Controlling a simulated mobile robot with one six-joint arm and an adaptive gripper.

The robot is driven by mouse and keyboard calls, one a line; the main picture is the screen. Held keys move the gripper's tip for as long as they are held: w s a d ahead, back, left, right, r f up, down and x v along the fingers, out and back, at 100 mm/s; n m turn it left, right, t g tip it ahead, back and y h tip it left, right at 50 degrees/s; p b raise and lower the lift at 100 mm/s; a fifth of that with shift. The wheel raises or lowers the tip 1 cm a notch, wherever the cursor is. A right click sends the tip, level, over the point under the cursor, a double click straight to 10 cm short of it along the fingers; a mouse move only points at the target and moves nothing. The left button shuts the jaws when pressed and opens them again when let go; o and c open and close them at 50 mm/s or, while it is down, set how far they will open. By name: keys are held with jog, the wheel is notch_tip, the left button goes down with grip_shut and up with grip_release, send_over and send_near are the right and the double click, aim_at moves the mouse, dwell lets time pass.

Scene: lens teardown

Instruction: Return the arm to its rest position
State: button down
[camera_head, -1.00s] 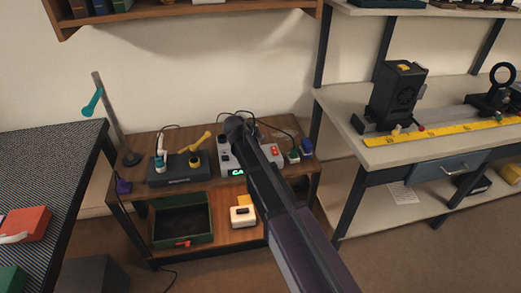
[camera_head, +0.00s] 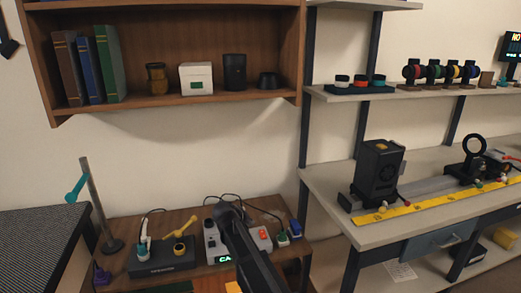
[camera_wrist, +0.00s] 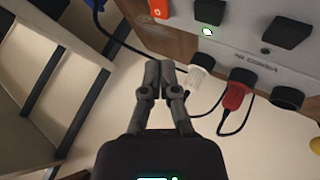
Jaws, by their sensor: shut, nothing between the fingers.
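My gripper shows in the wrist view with its two dark fingers (camera_wrist: 160,78) together and nothing between them. In front of it is a pale control box (camera_wrist: 262,50) with dark sockets, a lit green light, a white plug (camera_wrist: 202,62) and a red plug (camera_wrist: 237,93). The fingertips appear close to the white plug; I cannot tell whether they touch it. In the head view my dark arm reaches up from the bottom over the control box (camera_head: 212,232), hiding part of its green display. The fingers are hard to make out there.
A black box with a teal plug and yellow lever (camera_head: 160,262) stands left of the control box on the wooden bench (camera_head: 120,270). A lamp-like post (camera_head: 100,205) stands further left. A wooden shelf (camera_head: 200,105) hangs above. A grey workbench (camera_head: 335,195) with a black projector-like device (camera_head: 379,172) is right.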

jog(key=s+d+f+m+g+y, duration=0.1)
jog(key=s+d+f+g+y, duration=0.25)
jog(key=s+d, duration=0.85)
jog(key=s+d+f+m+g+y, duration=0.15)
jog(key=s+d+g, duration=0.25)
jog(key=s+d, duration=0.8)
notch_tip(320, 180, up, 18)
jog(key=a+p, duration=0.1)
jog(key=p, duration=1.7)
jog(key=shift+s+a+r+p, duration=0.25)
jog(key=shift+s+a+p, duration=0.15)
jog(key=shift+s, duration=0.05)
